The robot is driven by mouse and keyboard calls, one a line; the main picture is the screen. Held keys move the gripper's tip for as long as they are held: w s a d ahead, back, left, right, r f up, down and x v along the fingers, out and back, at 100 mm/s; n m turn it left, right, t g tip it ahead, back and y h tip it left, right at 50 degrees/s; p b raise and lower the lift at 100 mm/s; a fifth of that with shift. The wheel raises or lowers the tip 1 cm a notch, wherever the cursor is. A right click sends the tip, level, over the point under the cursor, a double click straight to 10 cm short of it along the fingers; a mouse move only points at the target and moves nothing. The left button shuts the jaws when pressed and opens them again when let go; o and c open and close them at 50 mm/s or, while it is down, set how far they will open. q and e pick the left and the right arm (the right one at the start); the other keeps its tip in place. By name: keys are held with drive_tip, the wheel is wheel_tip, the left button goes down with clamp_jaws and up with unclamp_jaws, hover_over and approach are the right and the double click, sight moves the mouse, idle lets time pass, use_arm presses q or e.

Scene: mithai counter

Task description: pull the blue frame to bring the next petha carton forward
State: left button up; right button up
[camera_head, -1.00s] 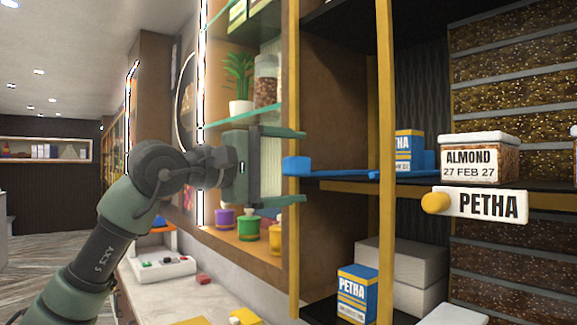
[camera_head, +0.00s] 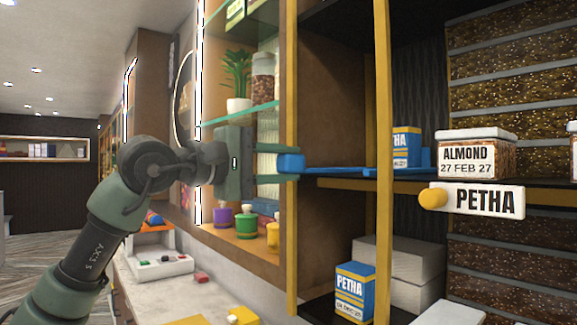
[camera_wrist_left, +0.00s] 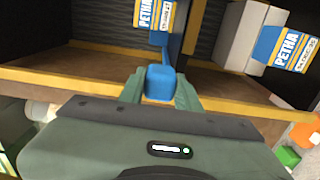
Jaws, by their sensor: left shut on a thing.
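The blue frame (camera_head: 335,171) lies along the dark middle shelf, its thick handle end sticking out to the left past the yellow front edge. My left gripper (camera_head: 281,164) is shut on that handle; in the left wrist view the blue handle (camera_wrist_left: 160,82) sits between the two green fingers. A second petha carton (camera_head: 354,291) stands on the lower shelf. My right gripper is out of view.
A yellow upright (camera_head: 383,220) stands close in front of the shelf. A PETHA sign with a yellow knob (camera_head: 433,198) and an almond box (camera_head: 476,155) are at the right. Glass shelves with a plant (camera_head: 238,80) and jars are behind my left gripper.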

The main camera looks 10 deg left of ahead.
use_arm(q)
drive_tip(key=shift+b+v, duration=0.65)
drive_tip(key=shift+v, duration=1.4)
drive_tip(key=shift+b+v, duration=0.3)
drive_tip(key=shift+v, duration=0.85)
drive_tip(key=b+v, duration=0.1)
drive_tip(key=v, duration=0.5)
drive_tip(key=o, duration=2)
drive_tip(key=shift+s+a, duration=0.1)
drive_tip(key=b+v, duration=0.1)
drive_tip(key=v, duration=0.7)
drive_tip(key=shift+s, duration=0.1)
